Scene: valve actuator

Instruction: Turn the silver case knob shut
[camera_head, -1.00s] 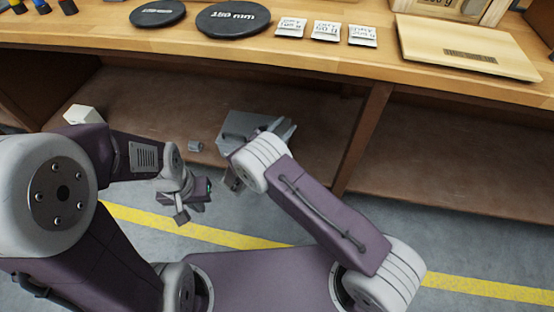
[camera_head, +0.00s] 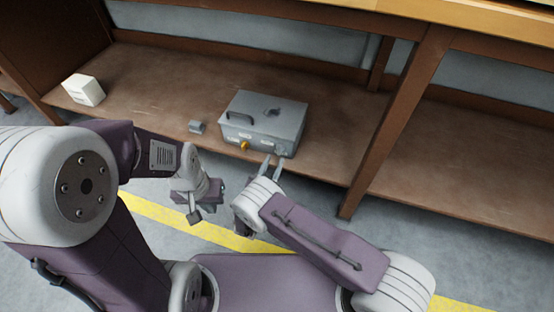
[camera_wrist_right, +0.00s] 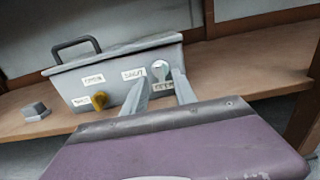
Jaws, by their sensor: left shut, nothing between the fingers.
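The silver case (camera_head: 262,118) sits on the lower shelf, with a dark handle on its lid. In the right wrist view the case (camera_wrist_right: 120,68) shows a yellow knob (camera_wrist_right: 99,100) low on its front and a round silver knob (camera_wrist_right: 160,70) with a slot-like mark further right. My right gripper (camera_head: 273,160) is open in front of the case's right end. In the wrist view its two fingers (camera_wrist_right: 159,77) point at the silver knob, one on each side; contact cannot be told. My left gripper (camera_head: 193,214) is shut and empty, in front of the shelf, left of the case.
A small grey block (camera_head: 197,127) lies on the shelf left of the case. A white box (camera_head: 84,90) stands at the far left. A wooden upright (camera_head: 397,120) is right of the case. The shelf (camera_head: 165,85) is otherwise clear there.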

